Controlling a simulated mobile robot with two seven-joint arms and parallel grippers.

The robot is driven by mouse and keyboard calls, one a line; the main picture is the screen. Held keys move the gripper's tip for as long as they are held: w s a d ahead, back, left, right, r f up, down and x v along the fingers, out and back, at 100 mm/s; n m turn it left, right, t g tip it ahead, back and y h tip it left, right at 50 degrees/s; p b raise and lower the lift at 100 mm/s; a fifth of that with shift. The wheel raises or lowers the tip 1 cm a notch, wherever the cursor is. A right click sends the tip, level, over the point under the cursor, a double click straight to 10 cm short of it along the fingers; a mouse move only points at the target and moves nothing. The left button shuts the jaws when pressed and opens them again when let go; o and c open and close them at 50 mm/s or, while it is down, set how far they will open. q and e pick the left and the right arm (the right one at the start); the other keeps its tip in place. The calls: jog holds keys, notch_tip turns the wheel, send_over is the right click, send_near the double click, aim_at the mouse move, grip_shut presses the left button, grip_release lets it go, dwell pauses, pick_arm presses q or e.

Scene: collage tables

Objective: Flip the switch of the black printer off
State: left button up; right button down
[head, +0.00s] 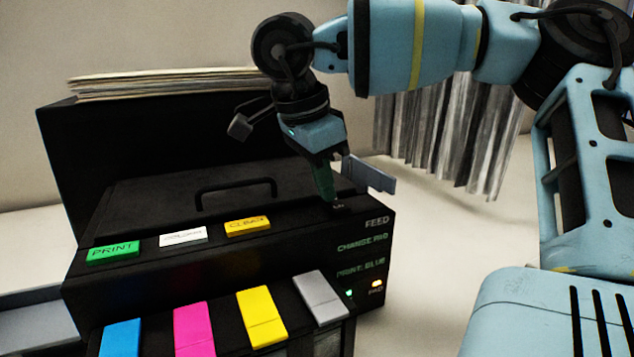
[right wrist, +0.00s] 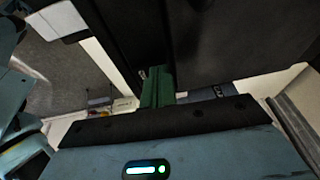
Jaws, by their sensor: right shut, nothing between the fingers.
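The black printer (head: 150,190) fills the left and middle of the head view. Its top front edge carries a green PRINT button (head: 113,250), a white button (head: 183,236) and an orange button (head: 247,225). My right gripper (head: 332,198) points down at the printer's top right corner, beside the FEED label. Its green fingers are shut and empty. A small dark part (head: 338,207) with faint marking, perhaps the switch, sits right at the fingertips; its position and any contact cannot be told. In the right wrist view the shut fingers (right wrist: 157,82) show against dark printer surfaces.
Blue, magenta, yellow and grey cartridges (head: 262,316) line the printer's lower front. Paper sheets (head: 165,82) stick up at the back. A grey flap (head: 370,174) juts out right of the gripper. A grey curtain-like thing (head: 450,135) stands behind; pale surface right of the printer is clear.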

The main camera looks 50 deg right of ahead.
jog(key=shift+a, duration=0.25)
jog(key=shift+d+f, duration=0.1)
jog(key=shift+d, duration=0.25)
jog(key=shift+s+a+r, duration=0.2)
jog(key=shift+s+a, duration=0.2)
jog(key=shift+s, duration=0.3)
jog(key=v, duration=0.7)
jog(key=shift+r, duration=0.4)
jog(key=shift+a, duration=0.15)
